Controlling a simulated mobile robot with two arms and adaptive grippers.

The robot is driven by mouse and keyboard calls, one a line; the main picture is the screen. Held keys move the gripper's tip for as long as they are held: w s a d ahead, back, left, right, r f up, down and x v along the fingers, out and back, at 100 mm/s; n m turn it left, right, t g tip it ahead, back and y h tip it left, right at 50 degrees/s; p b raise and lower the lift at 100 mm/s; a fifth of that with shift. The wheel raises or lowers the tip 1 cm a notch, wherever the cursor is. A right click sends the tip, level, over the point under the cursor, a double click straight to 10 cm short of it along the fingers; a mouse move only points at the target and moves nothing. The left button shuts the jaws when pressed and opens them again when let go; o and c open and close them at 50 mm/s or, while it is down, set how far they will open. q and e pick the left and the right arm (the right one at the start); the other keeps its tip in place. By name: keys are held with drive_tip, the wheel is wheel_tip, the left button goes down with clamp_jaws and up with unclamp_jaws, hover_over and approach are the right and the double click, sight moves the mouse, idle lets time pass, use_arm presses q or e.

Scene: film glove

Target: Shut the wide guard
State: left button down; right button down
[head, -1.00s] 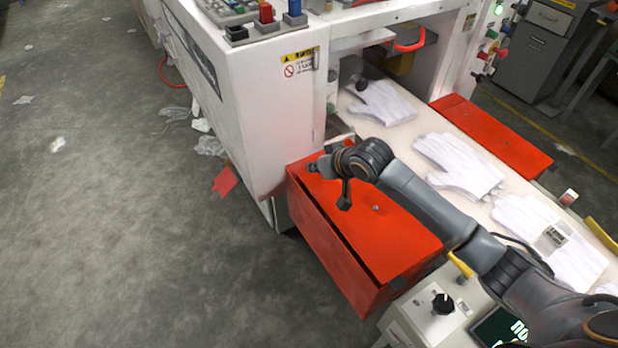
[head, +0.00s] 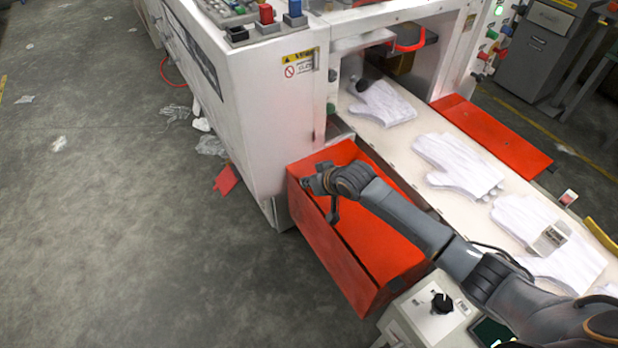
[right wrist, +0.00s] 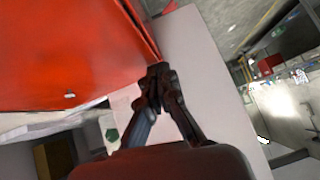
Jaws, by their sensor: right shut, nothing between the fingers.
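The wide guard looks to be the long red panel (head: 385,240) on the near side of the glove conveyor, beside the white machine housing. A red front face (head: 330,262) drops below it, with a dark line between the two. My right gripper (head: 333,214) is shut and empty, pointing down over the panel's left part; contact is unclear. In the right wrist view, its closed fingertips (right wrist: 158,72) are near the edge of a large red surface (right wrist: 65,50) with a small bolt. My left gripper is not in view.
White gloves (head: 455,165) lie on the pale conveyor (head: 408,150). A flat red panel (head: 490,135) is on its far side. The white machine (head: 262,120) stands at the back left. A control box (head: 420,318) with a black knob is near the front.

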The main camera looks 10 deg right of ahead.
drive_tip(key=shift+a+f, duration=0.1)
drive_tip(key=shift+f, duration=0.35)
